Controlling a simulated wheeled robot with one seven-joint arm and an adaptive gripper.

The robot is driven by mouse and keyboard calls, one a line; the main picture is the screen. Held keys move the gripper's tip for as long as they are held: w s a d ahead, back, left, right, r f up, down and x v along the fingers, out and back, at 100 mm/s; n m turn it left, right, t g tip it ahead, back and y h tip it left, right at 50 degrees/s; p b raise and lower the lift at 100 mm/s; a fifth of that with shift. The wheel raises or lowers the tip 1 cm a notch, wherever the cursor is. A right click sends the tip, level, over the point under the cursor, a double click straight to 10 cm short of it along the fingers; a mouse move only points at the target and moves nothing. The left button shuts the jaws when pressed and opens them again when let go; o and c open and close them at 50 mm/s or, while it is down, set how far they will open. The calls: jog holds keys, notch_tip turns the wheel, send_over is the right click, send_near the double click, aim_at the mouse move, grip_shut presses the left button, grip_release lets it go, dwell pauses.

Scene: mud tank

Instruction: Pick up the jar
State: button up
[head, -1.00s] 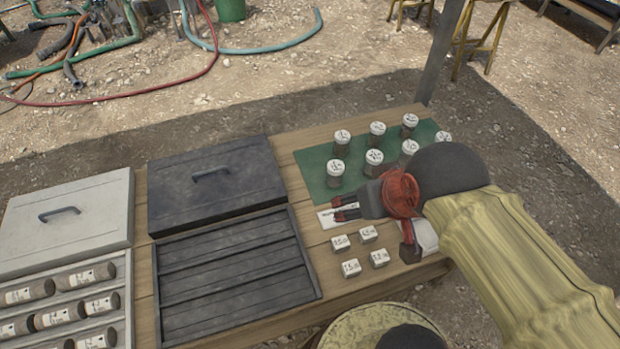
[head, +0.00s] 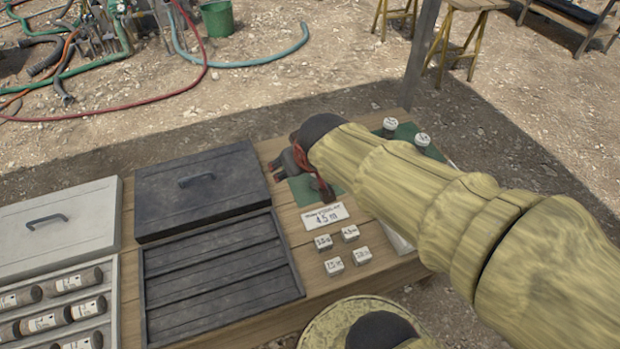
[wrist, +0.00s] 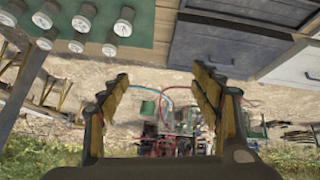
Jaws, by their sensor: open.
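Several small jars with pale, marked lids stand on a green mat (head: 304,190). Two of them show in the head view, a jar (head: 390,126) and another jar (head: 422,142) beyond my arm; my arm hides the rest. In the wrist view a group of jars (wrist: 83,17) shows at the upper left, to the left of my fingers. My gripper (head: 276,170) is over the mat's left end, beside the dark box lid. In the wrist view my gripper (wrist: 160,77) is open, with nothing between the fingers.
A paper sign (head: 325,216) and several small labelled blocks (head: 334,266) lie in front of the mat. A dark lidded case (head: 200,190) and an empty slotted tray (head: 220,275) are to the left. A post (head: 422,55) stands behind the table.

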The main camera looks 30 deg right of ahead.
jog(key=w+d+f+t, duration=0.1)
jog(key=w+d+f, duration=0.4)
jog(key=f, duration=0.2)
jog(key=w+d+f+t, duration=0.1)
jog(key=w+d+f, duration=0.4)
jog(key=d+f, duration=0.1)
jog(key=w+d+f+t, duration=0.2)
jog(key=w+d+f, duration=0.3)
jog(key=f, duration=0.3)
jog(key=shift+w+d+b, duration=0.1)
jog(key=shift+d+b, duration=0.2)
jog(key=shift+b, duration=0.05)
jog(key=f, duration=0.2)
jog(key=s+f+t, duration=0.1)
jog(key=f, duration=0.1)
jog(key=d+f+t, duration=0.1)
jog(key=f, duration=0.2)
jog(key=shift+s+d+f+y, duration=0.1)
jog(key=shift+s+y, duration=0.15)
jog(key=shift+y, duration=0.15)
jog(key=shift+b+x, duration=0.5)
jog(key=shift+x, duration=0.65)
jog(key=b+x, duration=0.2)
jog(key=x, duration=0.2)
jog(key=shift+w+d+f, duration=0.15)
jog(key=shift+w+f, duration=0.05)
jog(key=shift+f, duration=0.1)
jog(key=shift+w, duration=0.4)
jog(key=shift+c, duration=1.4)
